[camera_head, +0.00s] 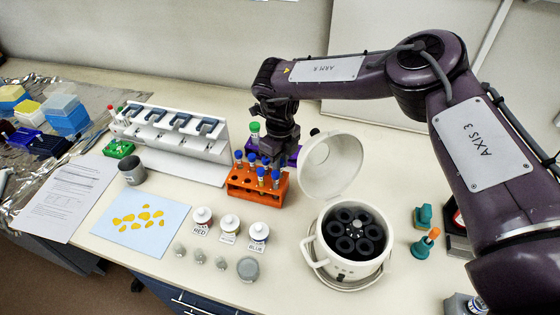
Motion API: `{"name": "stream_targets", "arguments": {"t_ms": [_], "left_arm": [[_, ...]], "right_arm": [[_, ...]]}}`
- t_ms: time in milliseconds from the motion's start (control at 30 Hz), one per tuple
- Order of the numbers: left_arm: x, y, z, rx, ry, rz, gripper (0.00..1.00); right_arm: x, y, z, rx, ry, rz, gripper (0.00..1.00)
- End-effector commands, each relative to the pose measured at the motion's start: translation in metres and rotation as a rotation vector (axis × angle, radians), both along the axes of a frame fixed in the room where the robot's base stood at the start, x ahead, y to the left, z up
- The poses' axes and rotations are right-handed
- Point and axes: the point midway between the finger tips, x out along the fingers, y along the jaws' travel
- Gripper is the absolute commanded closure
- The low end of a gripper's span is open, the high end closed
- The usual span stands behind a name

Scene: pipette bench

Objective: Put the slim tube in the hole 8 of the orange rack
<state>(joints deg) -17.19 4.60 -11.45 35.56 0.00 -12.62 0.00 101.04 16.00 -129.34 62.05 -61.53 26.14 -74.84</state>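The orange rack (241,191) stands in the middle of the bench and holds several slim tubes with blue caps (261,172). Its hole numbers are too small to read. My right gripper (276,158) points down just behind the rack, close to the back tubes. Its fingertips are dark and partly hidden, so I cannot tell whether they hold a tube. A green-capped tube (255,128) stands up just left of the gripper, behind the rack. My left gripper is not in view.
A white centrifuge (337,267) with its lid (333,167) open stands right of the rack. A white pipette stand (205,150) is at the left back. A blue sheet (165,238) bears yellow pieces.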

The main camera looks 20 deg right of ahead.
Motion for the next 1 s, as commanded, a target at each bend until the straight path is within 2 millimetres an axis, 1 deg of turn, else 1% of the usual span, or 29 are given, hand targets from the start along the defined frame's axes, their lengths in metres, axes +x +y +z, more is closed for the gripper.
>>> {"name": "stream_targets", "arguments": {"t_ms": [33, 167, 200, 433, 533, 667, 900, 1000], "left_arm": [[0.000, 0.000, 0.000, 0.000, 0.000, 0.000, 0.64], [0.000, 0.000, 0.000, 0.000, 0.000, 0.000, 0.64], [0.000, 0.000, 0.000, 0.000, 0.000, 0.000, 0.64], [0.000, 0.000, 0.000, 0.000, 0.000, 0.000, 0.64], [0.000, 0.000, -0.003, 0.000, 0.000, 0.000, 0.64], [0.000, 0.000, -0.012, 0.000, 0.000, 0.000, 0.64], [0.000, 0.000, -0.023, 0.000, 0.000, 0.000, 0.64], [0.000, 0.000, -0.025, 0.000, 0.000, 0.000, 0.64]], "right_arm": [[0.000, 0.000, 0.000, 0.000, 0.000, 0.000, 0.74], [0.000, 0.000, 0.000, 0.000, 0.000, 0.000, 0.57], [0.000, 0.000, 0.000, 0.000, 0.000, 0.000, 0.56], [0.000, 0.000, 0.000, 0.000, 0.000, 0.000, 0.56], [0.001, 0.000, 0.005, 0.001, -0.002, 0.000, 0.56], [0.001, 0.000, 0.023, 0.002, -0.005, 0.000, 0.56], [0.001, 0.000, 0.062, 0.001, -0.003, 0.000, 0.56], [0.001, 0.000, 0.072, 0.000, -0.002, 0.001, 0.56]]}}
